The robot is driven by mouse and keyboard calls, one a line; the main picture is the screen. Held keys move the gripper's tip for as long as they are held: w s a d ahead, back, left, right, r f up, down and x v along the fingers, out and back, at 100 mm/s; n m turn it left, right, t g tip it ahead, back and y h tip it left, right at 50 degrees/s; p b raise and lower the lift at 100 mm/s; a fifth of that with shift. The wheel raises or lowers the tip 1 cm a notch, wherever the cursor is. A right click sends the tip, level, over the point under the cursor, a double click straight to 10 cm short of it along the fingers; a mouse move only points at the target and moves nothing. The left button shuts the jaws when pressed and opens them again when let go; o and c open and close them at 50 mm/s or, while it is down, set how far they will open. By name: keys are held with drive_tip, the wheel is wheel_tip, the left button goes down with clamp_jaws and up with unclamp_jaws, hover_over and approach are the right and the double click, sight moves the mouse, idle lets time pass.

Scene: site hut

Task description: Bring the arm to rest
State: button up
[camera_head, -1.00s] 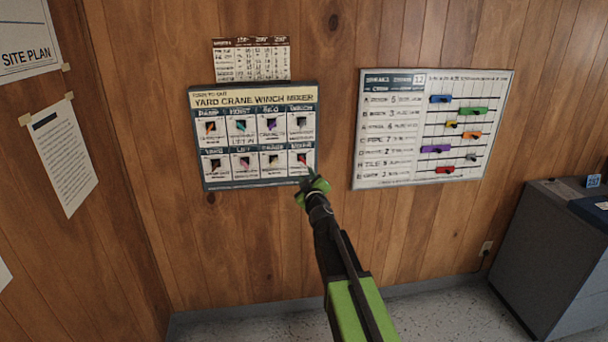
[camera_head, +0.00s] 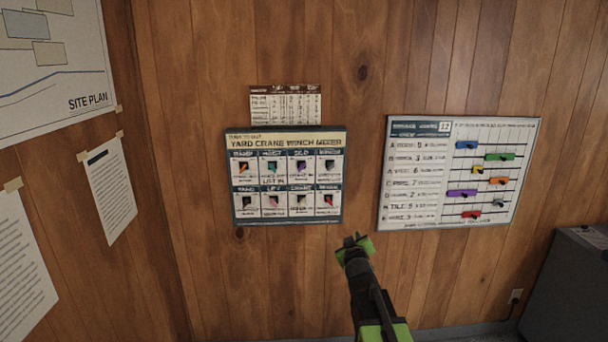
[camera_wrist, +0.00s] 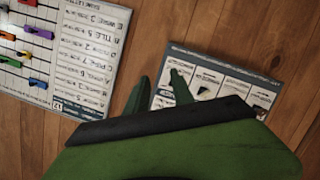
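My gripper (camera_head: 357,240) is in front of the wood wall, just below and right of the lower right corner of the yard crane winch mixer panel (camera_head: 286,217). It looks apart from the panel and holds nothing that I can see. In the wrist view my gripper (camera_wrist: 158,84) shows two green fingers with a gap between them. The panel also shows there, tilted, behind and right of the fingers (camera_wrist: 225,80). The panel carries two rows of coloured knobs.
A white board with coloured sliders (camera_head: 425,205) hangs right of the panel. A printed chart (camera_head: 285,103) is above the panel. Papers and a site plan (camera_head: 60,75) are on the left wall. A grey cabinet (camera_head: 570,285) stands at the lower right. The wall below the panel is bare.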

drive_tip(key=s+f+m+g, duration=0.1)
drive_tip(key=s+f+g, duration=0.4)
drive_tip(key=s, duration=0.4)
drive_tip(key=s+a+f+m+g+y, duration=0.1)
drive_tip(key=s+f+g, duration=0.4)
drive_tip(key=s, duration=0.5)
drive_tip(key=s+a+f+m+g+p, duration=0.1)
drive_tip(key=s+f+m+g, duration=0.2)
drive_tip(key=s, duration=0.7)
wheel_tip(320, 180, down, 3)
drive_tip(key=shift+r+g+y, duration=0.2)
drive_tip(key=shift+g+y, duration=0.2)
drive_tip(key=shift+g, duration=0.5)
drive_tip(key=shift+o, duration=0.8)
drive_tip(key=shift+a, duration=0.1)
drive_tip(key=shift+a, duration=0.1)
